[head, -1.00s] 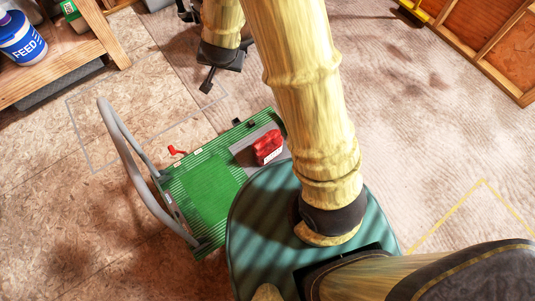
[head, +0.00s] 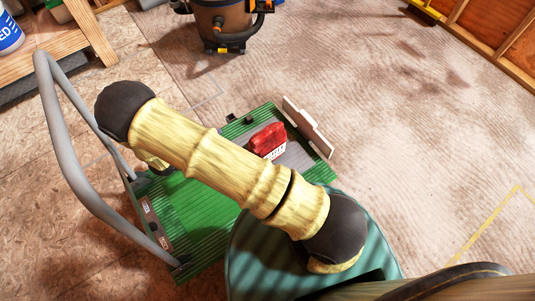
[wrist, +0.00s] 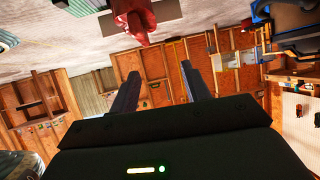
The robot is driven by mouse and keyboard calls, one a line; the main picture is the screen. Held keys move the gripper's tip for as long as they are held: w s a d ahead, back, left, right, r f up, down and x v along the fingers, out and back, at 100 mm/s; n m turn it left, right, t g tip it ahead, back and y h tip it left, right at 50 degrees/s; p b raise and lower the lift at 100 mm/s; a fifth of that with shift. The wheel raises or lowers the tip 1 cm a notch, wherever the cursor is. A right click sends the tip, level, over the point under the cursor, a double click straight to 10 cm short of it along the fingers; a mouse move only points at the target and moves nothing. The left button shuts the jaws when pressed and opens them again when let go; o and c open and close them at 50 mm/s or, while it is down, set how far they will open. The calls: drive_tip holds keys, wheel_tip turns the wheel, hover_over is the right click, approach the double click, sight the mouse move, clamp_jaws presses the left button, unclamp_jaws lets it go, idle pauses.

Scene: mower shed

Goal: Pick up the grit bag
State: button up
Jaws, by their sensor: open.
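The grit bag (head: 268,139) is a small red bag with a white label. It stands on the grey panel of a green ribbed deck with a grey tubular handle (head: 85,190). In the wrist view the red bag (wrist: 133,15) appears at the top edge, partly cut off, beyond the left finger and apart from it. My gripper (wrist: 158,80) is open, with nothing between its two dark fingers. In the head view my arm crosses over the deck, just left of and below the bag; the gripper is hidden there.
A brown and black shop vacuum (head: 225,22) stands on the floor behind. A pale board (head: 308,127) stands at the deck's right end. A wooden bench (head: 70,35) is at upper left. The carpeted floor at right is clear.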

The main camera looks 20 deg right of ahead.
sight(255, 139)
drive_tip(key=shift+m+g+h, duration=0.3)
drive_tip(key=shift+g+h, duration=0.1)
drive_tip(key=shift+h, duration=0.2)
drive_tip(key=s+f, duration=0.2)
drive_tip(key=f, duration=0.1)
drive_tip(key=shift+s+f+b, duration=0.1)
drive_tip(key=shift+s+b, duration=0.2)
drive_tip(key=shift+b, duration=0.1)
drive_tip(key=b+x, duration=0.5)
drive_tip(key=x, duration=0.6)
drive_tip(key=shift+d+f, duration=0.15)
drive_tip(key=shift+f, duration=0.1)
drive_tip(key=shift+w+d, duration=0.25)
drive_tip(key=shift+d, duration=0.15)
